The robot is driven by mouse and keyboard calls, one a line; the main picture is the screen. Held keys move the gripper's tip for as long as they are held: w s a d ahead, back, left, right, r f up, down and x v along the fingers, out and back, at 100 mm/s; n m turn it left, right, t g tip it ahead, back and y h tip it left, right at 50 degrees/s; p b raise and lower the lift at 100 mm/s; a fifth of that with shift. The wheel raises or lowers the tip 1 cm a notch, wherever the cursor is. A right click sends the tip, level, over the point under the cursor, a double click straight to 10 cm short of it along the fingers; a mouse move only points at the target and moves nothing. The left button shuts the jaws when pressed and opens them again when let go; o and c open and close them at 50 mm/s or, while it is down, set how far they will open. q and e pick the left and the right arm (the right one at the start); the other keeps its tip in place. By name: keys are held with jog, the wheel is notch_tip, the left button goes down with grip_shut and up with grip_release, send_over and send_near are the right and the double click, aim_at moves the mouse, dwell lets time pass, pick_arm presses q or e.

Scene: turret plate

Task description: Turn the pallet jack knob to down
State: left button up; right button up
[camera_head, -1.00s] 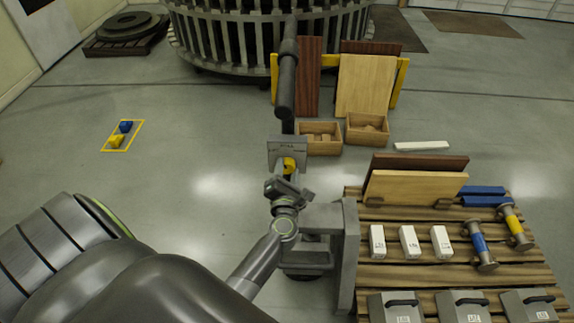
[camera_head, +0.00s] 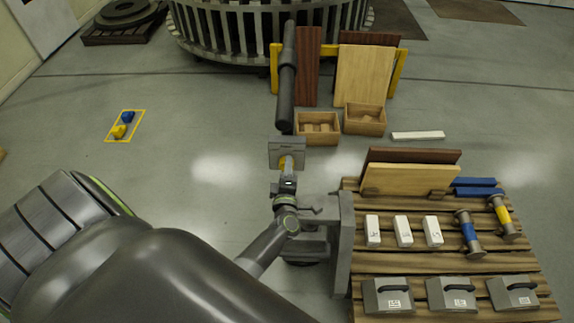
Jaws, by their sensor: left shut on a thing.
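The pallet jack stands left of the loaded pallet, with its dark handle (camera_head: 286,88) upright and a grey plate (camera_head: 287,150) at the handle's lower end. My left gripper (camera_head: 286,174) comes in from the lower left and is shut on the knob. The knob's exact setting is too small to read. My right gripper is out of view.
A wooden pallet (camera_head: 405,289) at right bears boards, white boxes, rollers and grey weights with handles. Wooden bins (camera_head: 318,141) and a board rack (camera_head: 274,70) stand behind. A yellow floor square (camera_head: 108,138) lies left. Floor between is clear.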

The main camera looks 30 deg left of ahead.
pick_arm(q)
jog(key=shift+m+p, duration=0.75)
jog(key=shift+m, duration=0.75)
jog(key=o, duration=1)
